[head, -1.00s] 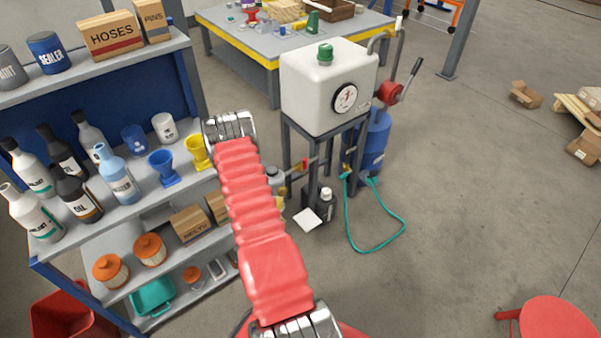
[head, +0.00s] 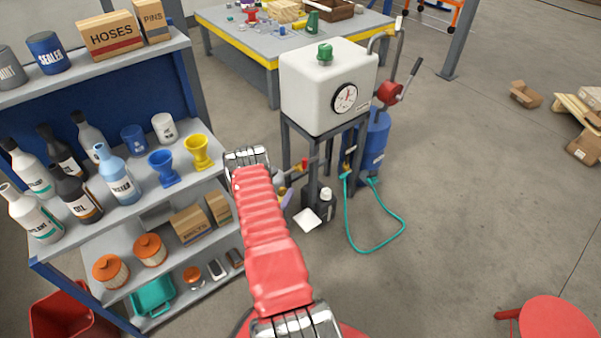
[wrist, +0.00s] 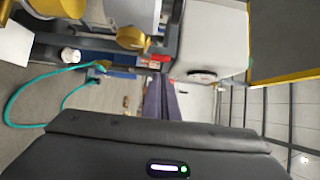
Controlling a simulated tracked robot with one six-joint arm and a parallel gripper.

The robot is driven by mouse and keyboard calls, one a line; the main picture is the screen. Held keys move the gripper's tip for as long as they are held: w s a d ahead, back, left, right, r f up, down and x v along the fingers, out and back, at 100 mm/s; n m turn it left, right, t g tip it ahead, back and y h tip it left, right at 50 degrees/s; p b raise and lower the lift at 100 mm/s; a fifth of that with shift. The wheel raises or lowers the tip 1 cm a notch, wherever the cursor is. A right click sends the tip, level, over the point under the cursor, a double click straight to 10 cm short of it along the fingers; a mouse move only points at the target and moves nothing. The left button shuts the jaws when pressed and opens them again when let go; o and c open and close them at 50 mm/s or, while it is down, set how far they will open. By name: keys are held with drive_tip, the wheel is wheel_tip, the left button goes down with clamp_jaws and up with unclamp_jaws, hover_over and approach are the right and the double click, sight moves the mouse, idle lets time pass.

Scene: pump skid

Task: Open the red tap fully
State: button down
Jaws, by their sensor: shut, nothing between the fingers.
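The red tap (head: 305,164) is a small red handle on the pipework below the white tank (head: 318,88). In the wrist view the red tap (wrist: 154,60) shows just beyond my fingertips, beside a gold-coloured rounded part (wrist: 132,38). My gripper (wrist: 160,82) is shut, its two purple fingers together and empty. In the head view my gripper (head: 287,200) is mostly hidden behind my arm, left of and below the tap. I see a gap to the tap but cannot judge its depth.
A shelf unit (head: 213,128) with bottles, funnels and boxes stands close on the left. The stand's dark legs (head: 312,175), a small bottle (head: 327,202) and a green hose (head: 349,225) are near the tap.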

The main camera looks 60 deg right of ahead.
sight(304, 166)
drive_tip(key=shift+d, duration=0.1)
drive_tip(key=d, duration=0.4)
drive_tip(key=w+d, duration=0.1)
drive_tip(key=d, duration=0.8)
drive_tip(key=shift+w+d, duration=0.35)
drive_tip(key=shift+w+r, duration=0.1)
drive_tip(key=shift+w, duration=0.05)
idle(0.3)
